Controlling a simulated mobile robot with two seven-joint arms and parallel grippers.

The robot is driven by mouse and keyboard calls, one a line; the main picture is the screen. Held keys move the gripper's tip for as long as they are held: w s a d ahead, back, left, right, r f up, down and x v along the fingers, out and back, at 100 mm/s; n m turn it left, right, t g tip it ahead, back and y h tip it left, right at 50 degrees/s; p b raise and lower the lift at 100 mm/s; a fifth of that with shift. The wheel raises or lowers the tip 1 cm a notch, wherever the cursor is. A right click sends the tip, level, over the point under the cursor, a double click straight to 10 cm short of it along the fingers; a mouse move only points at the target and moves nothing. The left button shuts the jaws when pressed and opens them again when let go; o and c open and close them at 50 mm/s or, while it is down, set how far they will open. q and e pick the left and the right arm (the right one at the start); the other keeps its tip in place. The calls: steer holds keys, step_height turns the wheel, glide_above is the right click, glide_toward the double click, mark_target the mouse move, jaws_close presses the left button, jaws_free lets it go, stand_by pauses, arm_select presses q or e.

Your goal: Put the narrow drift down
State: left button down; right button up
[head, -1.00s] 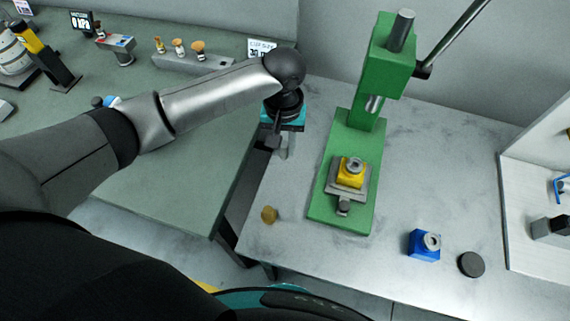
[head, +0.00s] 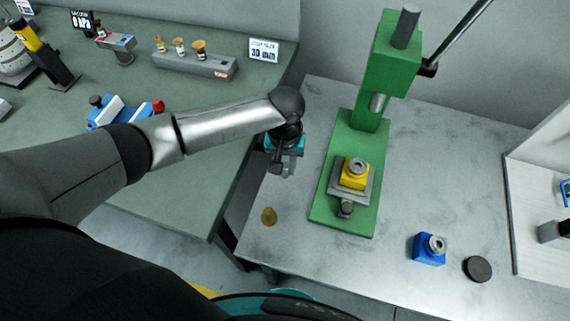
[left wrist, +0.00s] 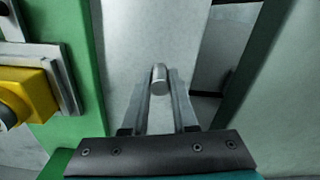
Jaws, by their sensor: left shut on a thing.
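The narrow drift (left wrist: 159,80) is a short grey metal cylinder. In the left wrist view it stands between the fingertips of my left gripper (left wrist: 158,88), which is shut on it. In the head view my left gripper (head: 287,170) points down over the left part of the grey bench, left of the green press. The drift cannot be made out there, and I cannot tell how far its lower end is from the bench. My right gripper is not in view.
The green press (head: 360,130) carries a yellow block (head: 355,174) with a metal ring. A brass piece (head: 268,216) lies near the bench's front left edge. A blue block (head: 429,250) and dark disc (head: 478,269) lie at right. A gap separates bench and green table (head: 185,185).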

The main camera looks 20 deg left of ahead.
arm_select(q)
steer(key=c, duration=0.7)
jaws_free()
step_height(320, 180, up, 12)
steer(key=p, duration=0.2)
steer(key=shift+r, duration=0.15)
